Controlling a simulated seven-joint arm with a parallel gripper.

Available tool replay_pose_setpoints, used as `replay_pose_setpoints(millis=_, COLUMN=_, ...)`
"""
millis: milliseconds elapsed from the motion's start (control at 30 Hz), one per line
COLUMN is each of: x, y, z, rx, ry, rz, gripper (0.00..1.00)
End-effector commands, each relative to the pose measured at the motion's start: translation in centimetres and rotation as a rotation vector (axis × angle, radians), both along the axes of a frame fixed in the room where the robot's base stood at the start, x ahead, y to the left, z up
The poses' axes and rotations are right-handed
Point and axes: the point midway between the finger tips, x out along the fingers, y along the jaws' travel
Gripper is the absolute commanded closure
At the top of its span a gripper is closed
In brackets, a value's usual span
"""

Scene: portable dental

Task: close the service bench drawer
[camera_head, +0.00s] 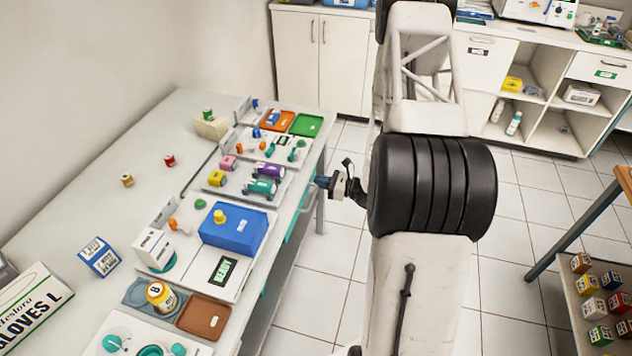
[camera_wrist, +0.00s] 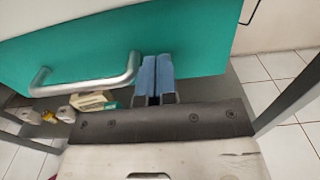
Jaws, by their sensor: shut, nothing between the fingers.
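The service bench drawer shows in the wrist view as a wide teal front (camera_wrist: 200,50) with a curved metal bar handle (camera_wrist: 85,82). My gripper (camera_wrist: 154,60) has its two blue fingers together with nothing between them. The fingertips overlap the teal front just right of the handle; whether they touch it I cannot tell. In the head view my gripper (camera_head: 320,182) is at the right edge of the long bench. Only a narrow teal strip (camera_head: 297,218) shows under the bench edge there. How far the drawer stands out is hidden by the bench top and my arm.
The bench top (camera_head: 120,145) carries trays, a blue box (camera_head: 234,228), bottles and cartons. Small items (camera_wrist: 95,101) lie below the teal front in the wrist view. A wooden-topped stand (camera_head: 600,215) is at right. Tiled floor (camera_head: 305,300) beside the bench is clear.

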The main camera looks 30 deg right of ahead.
Motion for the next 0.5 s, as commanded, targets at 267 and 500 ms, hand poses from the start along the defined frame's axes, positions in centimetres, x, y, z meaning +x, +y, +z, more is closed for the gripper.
replay_pose_setpoints(millis=267, x=-2.8, y=-2.7, z=0.0, rx=0.004, ry=0.002, rz=-0.008, gripper=1.0)
replay_pose_setpoints(millis=500, x=-5.1, y=-4.9, z=-0.1, rx=0.004, ry=0.004, rz=-0.008, gripper=1.0)
